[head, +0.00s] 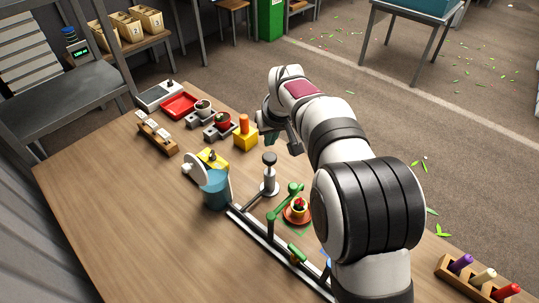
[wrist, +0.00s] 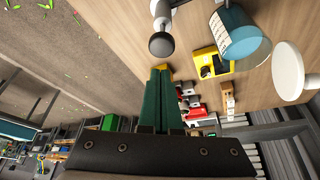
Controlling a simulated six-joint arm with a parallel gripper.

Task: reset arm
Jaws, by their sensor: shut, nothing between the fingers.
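My gripper (wrist: 160,72) shows in the wrist view as two dark green fingers side by side, shut with nothing between them. In the head view my gripper (head: 272,138) hangs beyond the table's right edge area, close to the yellow block (head: 245,141) with an orange peg on it, and is partly hidden by my wrist. My arm reaches up from the lower right over the right side of the table. No tulip bunch is plainly visible in either view.
The wooden table (head: 95,205) holds a blue cylinder (head: 215,189), a grey post with a black knob (head: 269,175), a red saucer (head: 297,212) by a green arm, a red tray (head: 179,105) and a peg rack (head: 478,280). The front left tabletop is clear.

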